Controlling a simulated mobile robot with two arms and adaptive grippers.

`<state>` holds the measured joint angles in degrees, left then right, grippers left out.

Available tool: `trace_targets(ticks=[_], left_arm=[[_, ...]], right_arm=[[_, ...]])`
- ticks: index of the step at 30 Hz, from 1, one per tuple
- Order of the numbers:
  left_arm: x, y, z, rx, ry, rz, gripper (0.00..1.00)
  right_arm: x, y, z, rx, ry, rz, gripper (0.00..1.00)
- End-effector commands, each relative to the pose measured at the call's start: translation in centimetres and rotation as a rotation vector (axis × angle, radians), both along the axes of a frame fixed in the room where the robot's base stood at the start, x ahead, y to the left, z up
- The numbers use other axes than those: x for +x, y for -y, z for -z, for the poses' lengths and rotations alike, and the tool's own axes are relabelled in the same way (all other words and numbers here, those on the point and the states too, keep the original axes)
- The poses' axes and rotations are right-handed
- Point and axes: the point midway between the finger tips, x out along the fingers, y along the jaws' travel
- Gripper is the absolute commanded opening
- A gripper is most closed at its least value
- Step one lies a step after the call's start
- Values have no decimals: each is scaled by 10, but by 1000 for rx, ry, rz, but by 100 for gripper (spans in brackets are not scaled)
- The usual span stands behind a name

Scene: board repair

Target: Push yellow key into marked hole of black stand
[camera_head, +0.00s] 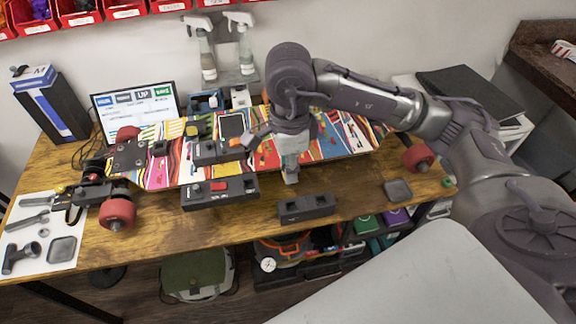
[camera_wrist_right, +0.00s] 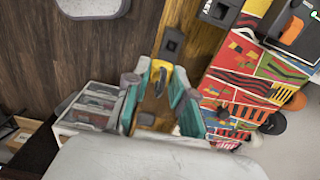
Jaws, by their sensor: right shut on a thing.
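My right gripper (camera_head: 290,178) hangs over the front of the workbench, above and left of a small black stand (camera_head: 307,207). In the right wrist view, its teal fingers (camera_wrist_right: 160,100) are shut on a yellow key (camera_wrist_right: 158,70). The key cannot be made out in the head view. The black stand (camera_wrist_right: 172,42) shows past the key in the wrist view, with a dark square opening on its face. Key and stand look apart, though the exact gap is unclear. A marking on the hole cannot be read. My left gripper is not in view.
A colourful skateboard deck (camera_head: 175,165) with red wheels lies across the wooden bench (camera_head: 150,235). A longer black box with a red button (camera_head: 220,190) sits left of the stand. A grey dish (camera_head: 398,190) lies to the right. Tools lie on a white mat (camera_head: 40,205).

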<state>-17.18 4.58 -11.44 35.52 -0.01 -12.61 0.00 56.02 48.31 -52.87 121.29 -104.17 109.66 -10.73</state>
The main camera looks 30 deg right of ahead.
Motion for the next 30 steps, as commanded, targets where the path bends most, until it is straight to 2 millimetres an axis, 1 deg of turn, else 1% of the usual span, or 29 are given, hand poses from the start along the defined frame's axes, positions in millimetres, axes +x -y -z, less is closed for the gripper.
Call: trace_targets(ticks=[6,13,25,30], left_arm=[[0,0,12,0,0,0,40],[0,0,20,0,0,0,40],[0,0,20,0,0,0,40],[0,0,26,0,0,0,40]], right_arm=[[14,12,2,0,1,3,0],[26,22,2,-1,1,2,0],[28,24,0,0,0,0,0],[28,24,7,0,0,0,0]])
